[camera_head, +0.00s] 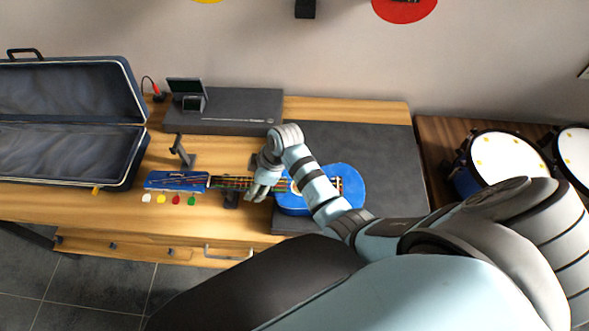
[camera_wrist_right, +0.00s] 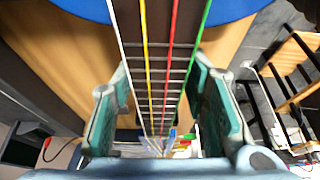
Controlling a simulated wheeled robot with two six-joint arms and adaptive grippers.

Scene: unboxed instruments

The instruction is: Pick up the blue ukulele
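The blue ukulele (camera_head: 350,178) lies flat along the table, its body at the right on a dark mat and its neck and blue headstock pointing left. Its coloured strings and fretted neck (camera_wrist_right: 158,75) fill the middle of the right wrist view. My right gripper (camera_head: 261,190) is over the neck close to the body. In the wrist view its two fingers (camera_wrist_right: 160,95) stand apart, one on each side of the neck, with narrow gaps showing. My right arm hides part of the body. My left gripper is not in view.
An open blue-lined case (camera_head: 133,158) stands at the left. A dark flat box (camera_head: 235,110) lies behind the neck, and a small stand (camera_head: 180,150) is near the headstock. The dark mat (camera_head: 375,140) has bare room behind the ukulele. Drums (camera_head: 508,158) stand at the right.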

